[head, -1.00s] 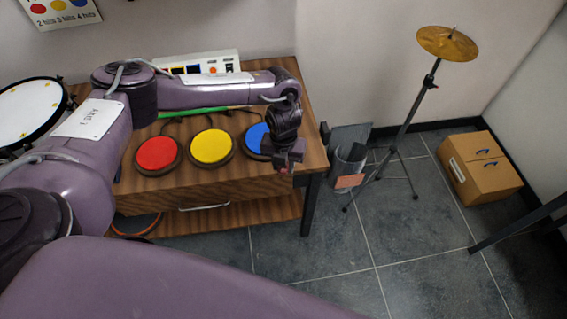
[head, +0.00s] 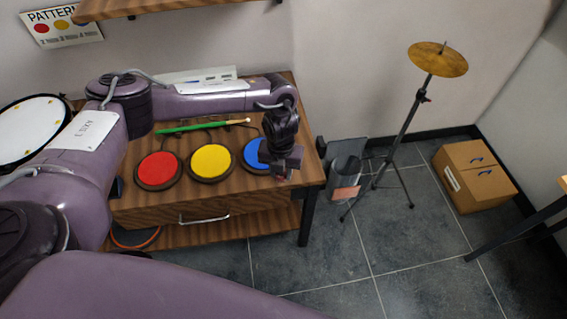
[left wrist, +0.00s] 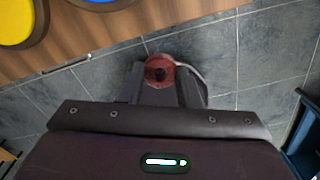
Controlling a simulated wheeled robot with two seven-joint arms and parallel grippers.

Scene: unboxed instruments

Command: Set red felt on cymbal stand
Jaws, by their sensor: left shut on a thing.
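The red felt (left wrist: 158,60), a small round piece with a dark centre hole, sits between the fingertips of my left gripper (left wrist: 158,75) in the left wrist view. In the head view my left gripper (head: 283,172) hangs over the right end of the wooden table, pointing down, beside the blue pad. Only a trace of red shows under it there. The cymbal stand (head: 407,125) stands on the floor to the right, well apart from the gripper. Its tilted golden cymbal (head: 437,61) has a thin rod poking up at the centre. My right gripper is out of view.
A grey bin (head: 346,172) stands between table and stand. A cardboard box (head: 474,175) sits right of the stand. Open floor lies in front.

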